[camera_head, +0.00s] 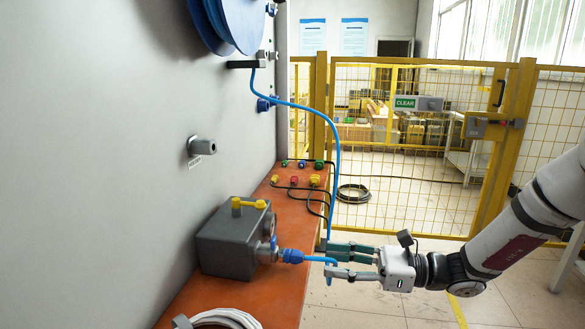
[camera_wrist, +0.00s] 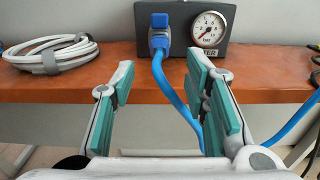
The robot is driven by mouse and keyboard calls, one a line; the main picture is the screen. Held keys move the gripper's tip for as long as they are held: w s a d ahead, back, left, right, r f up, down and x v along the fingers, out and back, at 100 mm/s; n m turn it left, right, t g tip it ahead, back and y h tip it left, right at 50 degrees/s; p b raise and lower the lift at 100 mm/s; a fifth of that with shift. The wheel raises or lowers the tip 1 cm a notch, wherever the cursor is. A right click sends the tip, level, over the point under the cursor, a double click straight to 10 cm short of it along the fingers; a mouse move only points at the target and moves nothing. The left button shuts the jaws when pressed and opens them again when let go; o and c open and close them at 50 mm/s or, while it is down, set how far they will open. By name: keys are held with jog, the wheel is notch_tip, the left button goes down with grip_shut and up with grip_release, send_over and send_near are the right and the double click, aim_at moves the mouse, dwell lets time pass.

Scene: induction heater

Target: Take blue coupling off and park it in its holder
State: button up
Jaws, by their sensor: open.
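The blue coupling (camera_head: 292,256) sits on the front fitting of a dark grey box (camera_head: 226,243); the wrist view shows it (camera_wrist: 160,40) beside a round pressure gauge (camera_wrist: 209,29). A blue hose (camera_head: 337,160) runs from it up to a reel. My gripper (camera_head: 328,260) is open and empty, a short way in front of the coupling. In the wrist view its teal-padded fingers (camera_wrist: 160,76) stand apart, with the coupling ahead between them. The hose passes between the fingers and partly behind the right one. A grey wall fitting (camera_head: 201,147) has a small label; I cannot tell whether it is the holder.
The box stands on an orange bench (camera_head: 283,302) against a grey wall. A coiled white hose (camera_wrist: 52,50) lies on the bench at left. Coloured connectors (camera_head: 294,181) with black cables lie farther back. A blue reel (camera_head: 228,22) hangs above. A yellow mesh fence (camera_head: 405,150) stands behind.

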aim_at(295, 257)
jog(key=shift+a, duration=0.1)
jog(key=shift+w+a+b, duration=0.25)
jog(key=shift+w+a, duration=0.05)
jog(key=shift+a, duration=1.15)
jog(key=shift+w+a+b, duration=0.2)
jog(key=shift+w+a, duration=0.05)
jog(key=shift+a, duration=1.2)
jog(key=shift+w+a+b, duration=0.25)
jog(key=shift+w+a, duration=0.05)
jog(key=shift+a, duration=1.15)
jog(key=shift+p, duration=0.65)
jog(key=shift+c, duration=0.3)
grip_shut()
jog(key=shift+d, duration=0.1)
jog(key=shift+s+d+p, duration=0.2)
jog(key=shift+d+p, duration=0.15)
jog(key=shift+d, duration=0.6)
jog(key=shift+s+d+p, duration=0.15)
jog(key=shift+d+p, duration=0.15)
jog(key=shift+d, duration=0.65)
jog(key=shift+s+d+p, duration=0.2)
jog(key=shift+d+p, duration=0.15)
jog(key=shift+d, duration=0.6)
